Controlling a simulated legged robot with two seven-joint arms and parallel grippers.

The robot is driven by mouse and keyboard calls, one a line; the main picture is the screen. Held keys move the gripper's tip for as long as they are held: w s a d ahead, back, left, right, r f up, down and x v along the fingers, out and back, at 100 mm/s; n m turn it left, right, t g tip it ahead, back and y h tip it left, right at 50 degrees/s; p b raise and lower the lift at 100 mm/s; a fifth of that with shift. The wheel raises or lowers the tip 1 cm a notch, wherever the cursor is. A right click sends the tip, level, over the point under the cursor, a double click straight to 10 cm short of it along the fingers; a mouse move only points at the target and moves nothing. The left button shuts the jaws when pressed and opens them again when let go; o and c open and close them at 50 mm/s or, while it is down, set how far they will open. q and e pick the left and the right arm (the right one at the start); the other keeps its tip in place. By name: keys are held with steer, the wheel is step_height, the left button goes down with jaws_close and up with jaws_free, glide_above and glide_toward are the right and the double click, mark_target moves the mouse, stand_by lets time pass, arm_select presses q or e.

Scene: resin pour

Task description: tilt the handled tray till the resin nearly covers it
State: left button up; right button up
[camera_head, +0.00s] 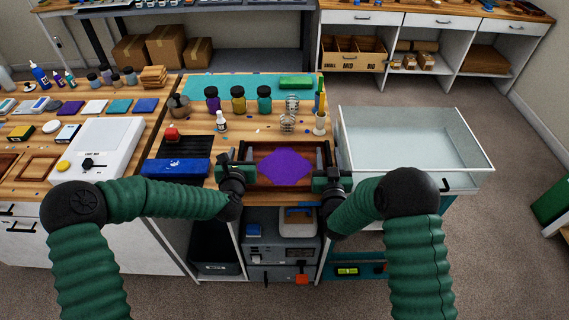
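The handled tray (262,186) is a brown wooden frame near the front edge of the workbench. Purple resin (286,165) lies in a rough diamond patch in its middle, with brown tray floor showing around it at the corners. My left gripper (239,172) is at the tray's left end and my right gripper (326,176) is at its right end, both by the handles. The fingers are dark and small, and the handles are largely hidden behind them, so I cannot tell whether they are closed. Any tilt of the tray is too slight to make out.
Several pigment bottles (238,100), clear cups (288,122) and a white bottle (221,123) stand behind the tray. A blue case (176,168) lies to its left. A clear-walled tank (409,140) stands to the right. A white device (97,150) sits on the left bench.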

arm_select(q)
jaws_close()
arm_select(e)
jaws_close()
stand_by(1.2)
